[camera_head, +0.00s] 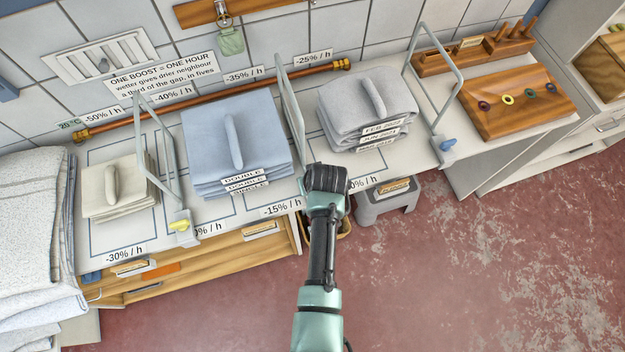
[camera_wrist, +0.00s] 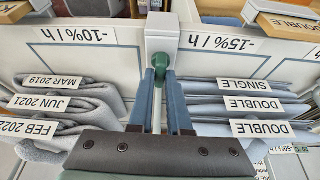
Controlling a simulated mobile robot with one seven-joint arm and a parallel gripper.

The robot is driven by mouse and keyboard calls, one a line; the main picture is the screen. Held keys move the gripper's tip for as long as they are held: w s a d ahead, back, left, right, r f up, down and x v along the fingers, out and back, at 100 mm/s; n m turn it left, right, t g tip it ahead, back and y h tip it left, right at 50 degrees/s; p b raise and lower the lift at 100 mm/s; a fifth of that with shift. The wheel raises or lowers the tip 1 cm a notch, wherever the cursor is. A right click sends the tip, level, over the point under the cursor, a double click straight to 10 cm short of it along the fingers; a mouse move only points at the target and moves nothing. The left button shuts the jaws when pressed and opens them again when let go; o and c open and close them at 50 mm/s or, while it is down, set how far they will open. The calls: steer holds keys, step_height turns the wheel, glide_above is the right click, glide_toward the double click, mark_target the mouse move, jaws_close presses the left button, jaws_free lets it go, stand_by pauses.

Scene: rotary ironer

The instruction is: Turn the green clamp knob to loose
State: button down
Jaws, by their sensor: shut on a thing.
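The green clamp knob (camera_wrist: 160,64) sits on the front of a pale clamp block (camera_wrist: 161,36) in the wrist view. My gripper (camera_wrist: 161,80) has its two blue fingers shut on the knob, one on each side. In the head view my gripper (camera_head: 326,182) is at the front edge of the shelf, at the foot of the middle divider frame (camera_head: 292,105), and hides the green knob. Which way the knob is turned, loose or tight, I cannot tell.
Grey folded cloths (camera_head: 367,120) lie right of the middle divider, blue ones (camera_head: 235,150) left. Red floor at right is clear.

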steer(key=shift+n, duration=0.3)
stand_by(0.4)
steer(key=c, duration=0.9)
jaws_free()
steer(key=shift+o, duration=0.2)
steer(key=b+v, duration=0.1)
steer(key=v, duration=1.2)
steer(key=shift+w+d, duration=0.1)
steer(key=shift+d, duration=0.05)
